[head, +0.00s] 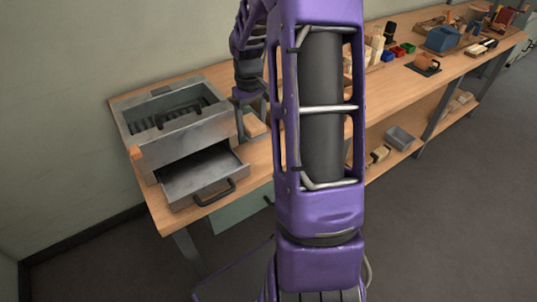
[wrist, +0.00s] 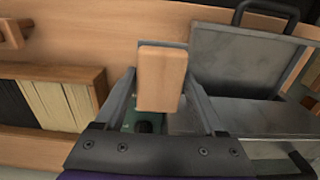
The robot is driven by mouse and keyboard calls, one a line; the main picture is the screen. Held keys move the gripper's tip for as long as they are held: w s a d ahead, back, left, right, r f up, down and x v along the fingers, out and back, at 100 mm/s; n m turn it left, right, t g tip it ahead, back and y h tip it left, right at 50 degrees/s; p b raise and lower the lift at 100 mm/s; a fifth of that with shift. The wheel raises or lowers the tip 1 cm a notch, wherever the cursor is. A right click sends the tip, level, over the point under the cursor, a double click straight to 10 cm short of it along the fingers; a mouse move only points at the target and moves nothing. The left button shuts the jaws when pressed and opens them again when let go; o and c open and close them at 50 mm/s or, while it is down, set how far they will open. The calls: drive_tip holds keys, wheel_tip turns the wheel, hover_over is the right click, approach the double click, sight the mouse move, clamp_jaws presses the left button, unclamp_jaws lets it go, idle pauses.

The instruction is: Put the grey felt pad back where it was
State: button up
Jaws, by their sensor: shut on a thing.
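My gripper (wrist: 160,82) is shut on a light wooden block (wrist: 162,78), which fills the space between its two fingers in the wrist view. A thin grey edge shows at the block's far end; I cannot tell whether it is the grey felt pad. No clear felt pad shows in either view. In the head view a small part of the wooden block (head: 254,125) shows just right of the grey metal box, low over the bench. My arm covers much of the view there.
The grey metal box (head: 190,133) has its drawer (head: 205,178) pulled open towards the bench's front edge. In the wrist view a wooden tray (wrist: 103,88) of dark and cream bundles lies left of my gripper. Tools and bins stand farther along the bench (head: 395,78).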

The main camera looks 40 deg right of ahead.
drive_tip(key=s+d, duration=0.1)
drive_tip(key=d, duration=0.4)
drive_tip(key=b, duration=0.1)
hover_over(269, 152)
wheel_tip(269, 152, down, 5)
drive_tip(key=shift+f, duration=0.1)
drive_tip(key=shift+f+b, duration=0.5)
drive_tip(key=shift+f, duration=1.7)
drive_tip(key=shift+f, duration=0.15)
drive_tip(key=o, duration=1.4)
wheel_tip(269, 152, up, 12)
drive_tip(key=shift+r+p, duration=0.2)
drive_tip(key=shift+p, duration=0.75)
